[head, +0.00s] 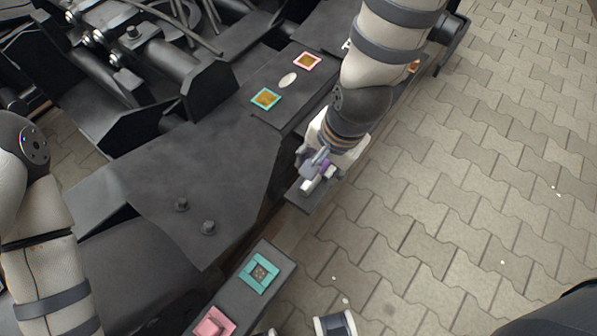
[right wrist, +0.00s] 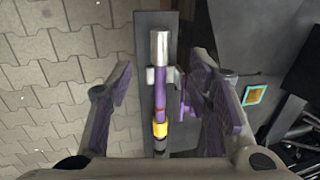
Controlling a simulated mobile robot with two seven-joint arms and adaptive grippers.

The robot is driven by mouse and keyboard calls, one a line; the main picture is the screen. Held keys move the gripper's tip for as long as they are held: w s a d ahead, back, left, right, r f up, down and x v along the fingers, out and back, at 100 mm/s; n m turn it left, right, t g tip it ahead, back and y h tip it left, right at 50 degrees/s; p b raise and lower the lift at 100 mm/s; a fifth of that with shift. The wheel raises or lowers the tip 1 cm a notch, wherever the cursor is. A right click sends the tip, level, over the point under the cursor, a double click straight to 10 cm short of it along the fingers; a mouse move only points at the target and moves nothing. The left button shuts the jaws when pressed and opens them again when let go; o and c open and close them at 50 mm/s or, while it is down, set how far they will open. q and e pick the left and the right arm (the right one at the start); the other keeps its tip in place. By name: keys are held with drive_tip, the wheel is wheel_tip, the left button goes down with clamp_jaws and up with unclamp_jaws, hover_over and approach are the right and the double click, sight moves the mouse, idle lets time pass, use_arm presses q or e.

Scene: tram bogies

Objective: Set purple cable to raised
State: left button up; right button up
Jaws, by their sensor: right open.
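The purple cable (right wrist: 160,92) shows in the right wrist view, running lengthwise along a dark narrow plate, with a silver end piece (right wrist: 159,48) at the top and a yellow band (right wrist: 160,130) lower down. It passes between two grey clip-like blocks. My right gripper (right wrist: 162,88) is open, with one finger on each side of the cable, both apart from it. In the head view my right gripper (head: 318,170) is over the plate's near end and hides most of the cable. My left forearm leaves the head view at the bottom left; its gripper does not show.
A dark bogie frame (head: 190,170) with two bolts fills the left. Teal-edged (head: 265,98) and pink-edged (head: 307,61) squares lie on the dark plate behind. Teal (head: 259,272) and pink (head: 214,325) fittings sit in front. Open paving (head: 480,200) lies to the right.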

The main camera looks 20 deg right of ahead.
sight(309, 184)
drive_tip(key=f, duration=0.3)
drive_tip(key=w+a+f+b, duration=0.1)
drive_tip(key=f, duration=0.3)
drive_tip(key=w+f+b, duration=0.1)
drive_tip(key=f, duration=0.3)
drive_tip(key=shift+a+f, duration=0.15)
drive_tip(key=shift+f, duration=0.1)
use_arm(q)
drive_tip(key=s+f, duration=0.1)
drive_tip(key=f, duration=0.1)
drive_tip(key=shift+s+f+g, duration=0.3)
drive_tip(key=shift+s+f, duration=0.1)
use_arm(e)
drive_tip(key=shift+r, duration=0.1)
clamp_jaws()
